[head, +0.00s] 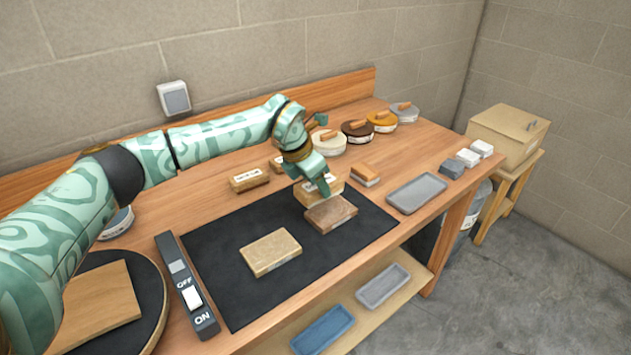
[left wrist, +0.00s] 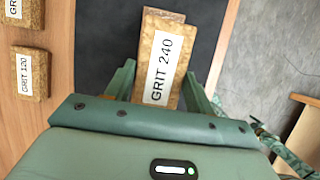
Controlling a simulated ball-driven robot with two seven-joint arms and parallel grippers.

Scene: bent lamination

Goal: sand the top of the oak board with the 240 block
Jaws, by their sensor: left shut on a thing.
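My left gripper (head: 320,190) is shut on a cork sanding block (head: 313,194) at the back of the black mat. In the left wrist view the block (left wrist: 162,70) reads GRIT 240 and lies between the fingers. It is at the back left edge of a brown board (head: 334,214), overlapping it in view; I cannot tell whether they touch. A paler tan board (head: 270,252) lies apart on the mat, nearer the front. A third, light brown board (head: 103,305) lies on a round black disc at left. No board is labelled, so which is oak is unsure.
Other cork blocks (head: 249,179) stand behind the mat, one marked GRIT 120 (left wrist: 30,75). An orange-topped block (head: 365,175) and a grey tray (head: 416,193) lie to the right. A switch box (head: 187,286) borders the mat's left. Round lidded tins line the back.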

